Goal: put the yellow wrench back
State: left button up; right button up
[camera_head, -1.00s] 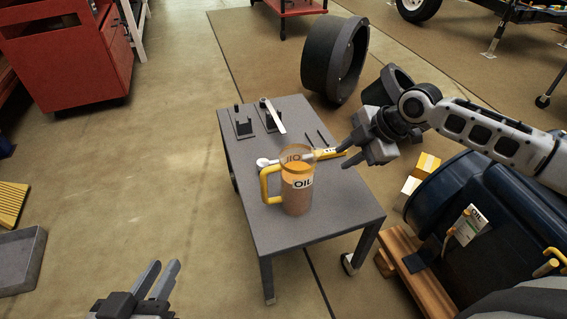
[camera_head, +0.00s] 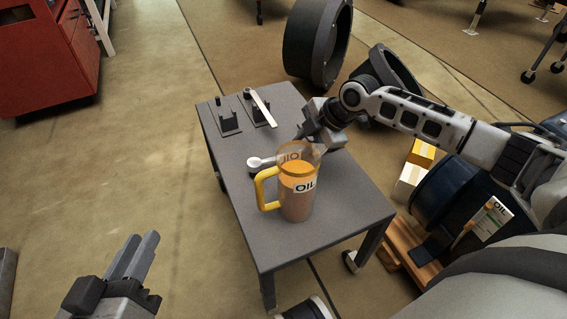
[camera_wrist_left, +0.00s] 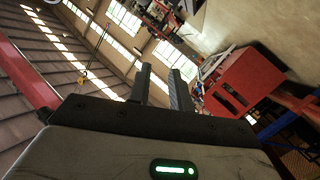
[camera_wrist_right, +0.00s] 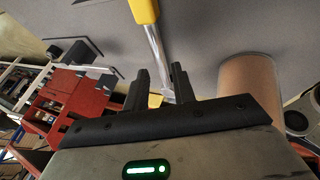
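The wrench lies across the grey table (camera_head: 340,215) behind the oil jug (camera_head: 297,195). In the head view its silver end (camera_head: 256,162) shows left of the jug; the jug and my right gripper hide the rest. The right wrist view shows its yellow handle (camera_wrist_right: 143,10) and its silver shaft (camera_wrist_right: 156,45) running between the fingers. My right gripper (camera_head: 306,136) is low over the table behind the jug, fingers apart; contact with the wrench cannot be told. My left gripper (camera_head: 136,250) is open and empty, left of the table and away from it.
At the table's far end are a dark stand with a peg (camera_head: 228,121) and another stand (camera_head: 260,116) with a pale tool (camera_head: 262,106) leaning on it. The jug stands close to the right gripper. A blue barrel (camera_head: 450,200) and yellow boxes (camera_head: 421,153) are right of the table.

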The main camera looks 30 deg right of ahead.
jog(key=b+x, duration=0.2)
jog(key=x, duration=0.2)
jog(key=shift+w+a+f+b, duration=0.15)
jog(key=shift+f+b, duration=0.15)
jog(key=shift+b, duration=0.1)
jog(key=shift+w+a+f, duration=0.1)
jog(key=shift+w+f, duration=0.1)
jog(key=shift+f, duration=0.15)
pick_arm(q)
jog(key=shift+w+d+r+n+t+h, duration=0.1)
jog(key=shift+w+r+n+t+h, duration=0.05)
jog(key=shift+r+t+h, duration=0.2)
jog(key=shift+w+d+r+n+t+h, duration=0.15)
jog(key=shift+r+t, duration=0.1)
jog(key=shift+r, duration=0.2)
pick_arm(e)
jog(key=shift+r, duration=0.15)
grip_shut()
